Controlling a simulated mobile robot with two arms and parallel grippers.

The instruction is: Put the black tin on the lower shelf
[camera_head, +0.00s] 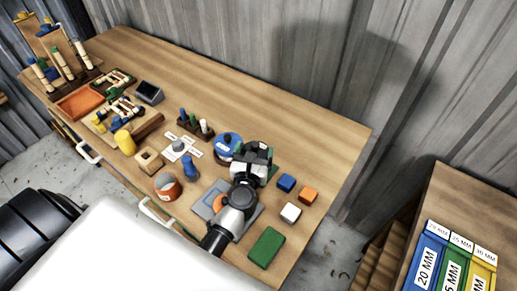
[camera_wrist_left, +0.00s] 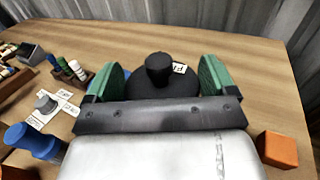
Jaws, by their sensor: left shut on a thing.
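The black tin (camera_wrist_left: 160,88) has a round knob on top and shows between the green finger pads of my left gripper (camera_wrist_left: 160,80) in the left wrist view. A small white label is beside the knob. In the head view the left gripper (camera_head: 255,158) is over the right part of the workbench, shut on the black tin (camera_head: 257,146), which is mostly hidden by the wrist. I cannot tell if the tin touches the bench. My right gripper is not in view. No lower shelf can be made out for certain.
A blue round tin (camera_head: 227,143) is just left of the gripper. Blue (camera_head: 286,182), orange (camera_head: 308,195) and white (camera_head: 291,212) blocks and a green block (camera_head: 266,247) lie to the right. Labelled boxes (camera_head: 430,258) stand on a wooden unit (camera_head: 440,195) at far right. The bench's back right is clear.

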